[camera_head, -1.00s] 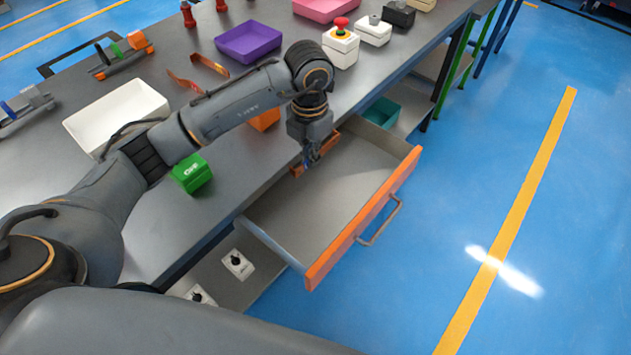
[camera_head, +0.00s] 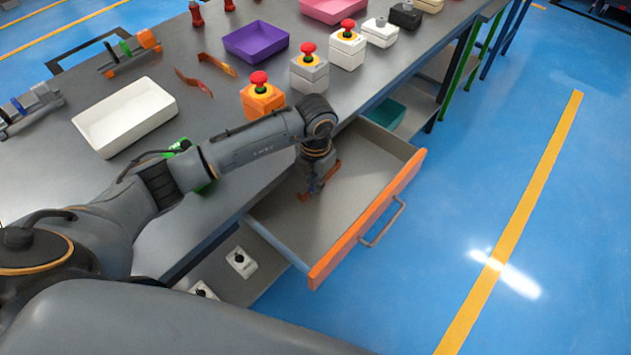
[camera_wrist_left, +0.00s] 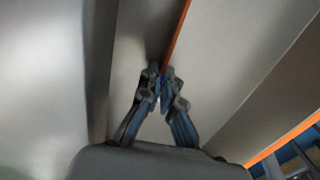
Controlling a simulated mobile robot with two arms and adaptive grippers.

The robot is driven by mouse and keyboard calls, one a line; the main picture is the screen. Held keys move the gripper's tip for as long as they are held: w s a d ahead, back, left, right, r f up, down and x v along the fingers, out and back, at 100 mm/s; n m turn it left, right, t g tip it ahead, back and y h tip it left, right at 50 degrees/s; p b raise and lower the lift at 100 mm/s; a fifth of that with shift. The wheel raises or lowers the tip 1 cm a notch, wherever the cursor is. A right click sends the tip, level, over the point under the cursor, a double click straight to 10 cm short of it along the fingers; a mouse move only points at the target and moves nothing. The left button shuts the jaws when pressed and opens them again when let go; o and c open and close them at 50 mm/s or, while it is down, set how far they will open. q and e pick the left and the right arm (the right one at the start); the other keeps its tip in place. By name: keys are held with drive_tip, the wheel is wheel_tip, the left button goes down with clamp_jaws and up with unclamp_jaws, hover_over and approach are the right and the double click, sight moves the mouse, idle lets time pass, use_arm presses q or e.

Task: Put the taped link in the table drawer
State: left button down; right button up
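The taped link (camera_head: 333,172) is a thin copper-orange strip in the head view, inside the open table drawer area. My left gripper (camera_head: 315,186) points down into the drawer with its fingers closed on the link. In the left wrist view the fingertips (camera_wrist_left: 162,76) meet on the link (camera_wrist_left: 179,30), seen edge-on as a thin orange line. The tape cannot be made out. The table drawer (camera_head: 285,228) is pulled out, with a grey inside and an orange front (camera_head: 365,222). Whether the link touches the drawer floor is unclear. My right gripper is not in view.
Two copper strips (camera_head: 217,65) lie on the table near a purple tray (camera_head: 256,42) and a white tray (camera_head: 125,117). Boxes with red buttons (camera_head: 309,72) stand near the table edge. A green box (camera_head: 178,146) is partly behind my arm. The drawer's right part is clear.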

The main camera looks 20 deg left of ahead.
use_arm(q)
drive_tip(key=shift+f, duration=0.15)
drive_tip(key=c, duration=1.5)
unclamp_jaws()
wheel_tip(320, 180, up, 12)
drive_tip(key=shift+r+b, duration=0.2)
drive_tip(key=shift+b, duration=0.15)
